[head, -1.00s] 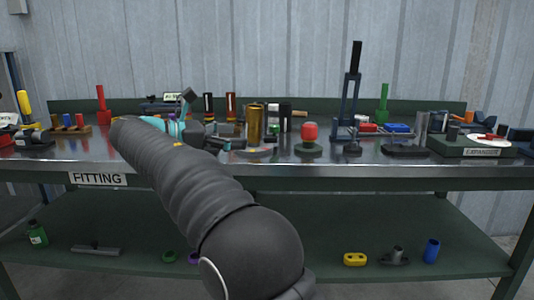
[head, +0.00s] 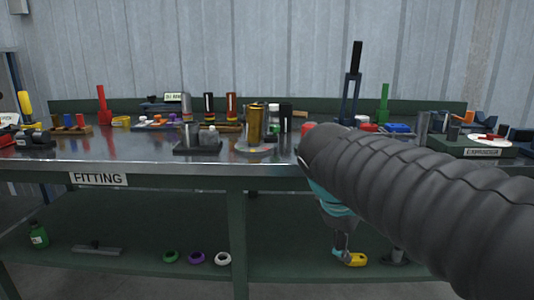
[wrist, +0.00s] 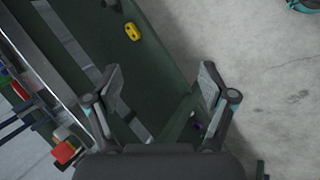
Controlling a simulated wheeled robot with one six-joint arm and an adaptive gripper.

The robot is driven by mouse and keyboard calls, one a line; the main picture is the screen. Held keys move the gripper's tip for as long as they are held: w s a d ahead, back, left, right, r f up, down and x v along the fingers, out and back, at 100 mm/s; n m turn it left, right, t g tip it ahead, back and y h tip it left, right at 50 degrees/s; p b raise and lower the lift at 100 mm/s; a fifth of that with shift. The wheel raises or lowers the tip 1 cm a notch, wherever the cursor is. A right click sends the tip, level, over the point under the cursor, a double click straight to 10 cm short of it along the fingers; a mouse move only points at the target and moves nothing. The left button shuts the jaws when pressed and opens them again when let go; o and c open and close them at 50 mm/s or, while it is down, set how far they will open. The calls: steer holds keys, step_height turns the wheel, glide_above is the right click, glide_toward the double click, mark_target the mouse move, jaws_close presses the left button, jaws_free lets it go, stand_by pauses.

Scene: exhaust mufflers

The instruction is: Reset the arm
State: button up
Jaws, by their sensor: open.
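My arm (head: 430,190) reaches in from the right of the head view and hides the right part of the bench front. My gripper (head: 341,245) hangs below its end, pointing down in front of the lower shelf. In the wrist view my gripper (wrist: 160,76) has its two fingers spread wide with nothing between them. The dark green shelf and grey floor lie beyond the fingertips.
The steel-topped bench (head: 150,155) carries several fittings, including a gold cylinder (head: 256,124). The lower shelf (head: 120,262) holds a green bottle (head: 38,235), a purple ring (head: 196,258) and a yellow part (head: 355,260). Bare floor (wrist: 260,75) is clear in the wrist view.

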steer(key=s+f+m+t+y, duration=0.1)
steer(key=s+f+m+y, duration=0.3)
steer(key=s+f+m, duration=0.5)
steer(key=shift+s+a+f+m+y, duration=0.35)
steer(key=shift+s+f, duration=0.6)
steer(key=shift+s, duration=1.25)
